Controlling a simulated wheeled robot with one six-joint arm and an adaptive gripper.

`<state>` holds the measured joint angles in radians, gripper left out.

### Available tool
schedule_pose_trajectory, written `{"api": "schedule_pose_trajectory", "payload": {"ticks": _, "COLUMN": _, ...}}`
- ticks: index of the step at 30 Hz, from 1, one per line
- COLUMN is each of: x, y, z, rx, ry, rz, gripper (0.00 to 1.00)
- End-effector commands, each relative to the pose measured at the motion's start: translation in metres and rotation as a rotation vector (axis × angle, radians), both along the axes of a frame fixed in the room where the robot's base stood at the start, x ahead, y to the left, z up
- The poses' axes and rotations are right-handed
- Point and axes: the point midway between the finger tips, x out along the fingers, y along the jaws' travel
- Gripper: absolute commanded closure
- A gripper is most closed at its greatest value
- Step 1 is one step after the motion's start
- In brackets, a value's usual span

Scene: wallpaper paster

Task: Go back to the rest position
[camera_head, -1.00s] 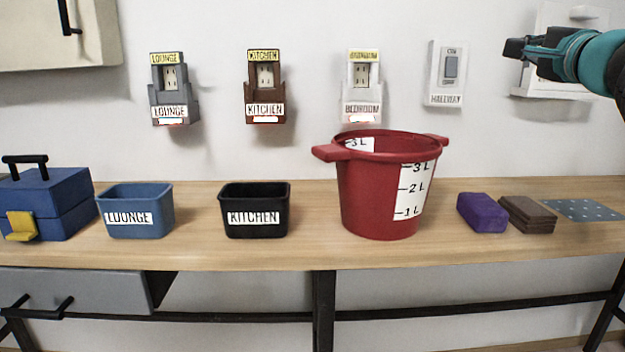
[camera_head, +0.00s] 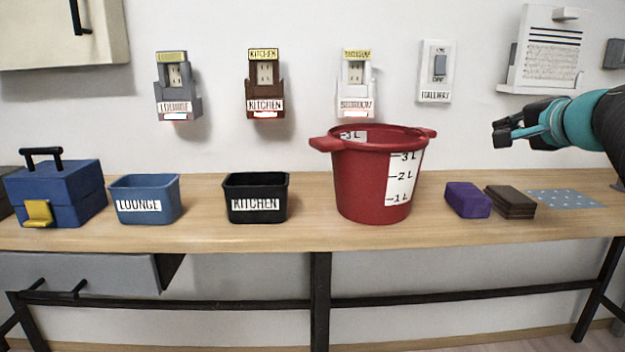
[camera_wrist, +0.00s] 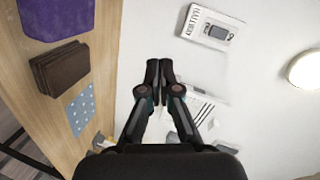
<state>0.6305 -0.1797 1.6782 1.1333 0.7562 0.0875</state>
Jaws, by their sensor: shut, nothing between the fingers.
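My gripper (camera_head: 500,131) is in the right part of the head view, at the end of my teal and black arm. It is in the air above the right part of the table (camera_head: 300,238), over the brown blocks and the dotted blue sheet as the picture shows it. In the wrist view my gripper (camera_wrist: 159,64) has its two black fingers together and nothing between them. It touches nothing that I can see.
On the table stand a blue toolbox (camera_head: 70,190), a blue bin (camera_head: 150,188), a black bin (camera_head: 272,186), a red bucket (camera_head: 355,185), a purple block (camera_head: 462,200), brown blocks (camera_head: 510,202) and a dotted sheet (camera_head: 565,199). A hallway switch (camera_head: 436,72) is on the wall.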

Motion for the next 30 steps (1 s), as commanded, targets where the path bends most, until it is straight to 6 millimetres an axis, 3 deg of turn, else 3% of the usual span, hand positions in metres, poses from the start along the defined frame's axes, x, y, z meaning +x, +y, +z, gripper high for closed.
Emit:
{"api": "schedule_pose_trajectory", "payload": {"ticks": 4, "x": -0.023, "y": 0.024, "z": -0.071, "rx": -0.139, "ry": 0.189, "rz": 0.067, "gripper": 1.00}}
{"api": "schedule_pose_trajectory", "payload": {"ticks": 8, "x": -0.060, "y": 0.058, "z": -0.140, "rx": -0.302, "ry": 0.379, "rz": 0.174, "gripper": 1.00}}
{"api": "schedule_pose_trajectory", "payload": {"ticks": 12, "x": -0.113, "y": 0.093, "z": -0.207, "rx": -0.494, "ry": 0.564, "rz": 0.316, "gripper": 1.00}}
{"api": "schedule_pose_trajectory", "payload": {"ticks": 18, "x": -0.203, "y": 0.132, "z": -0.285, "rx": -0.805, "ry": 0.762, "rz": 0.547, "gripper": 1.00}}
{"api": "schedule_pose_trajectory", "payload": {"ticks": 21, "x": -0.236, "y": 0.146, "z": -0.308, "rx": -0.938, "ry": 0.793, "rz": 0.637, "gripper": 1.00}}
{"api": "schedule_pose_trajectory", "payload": {"ticks": 24, "x": -0.253, "y": 0.161, "z": -0.316, "rx": -1.008, "ry": 0.768, "rz": 0.694, "gripper": 1.00}}
{"api": "schedule_pose_trajectory", "payload": {"ticks": 30, "x": -0.259, "y": 0.187, "z": -0.305, "rx": -1.056, "ry": 0.688, "rz": 0.742, "gripper": 1.00}}
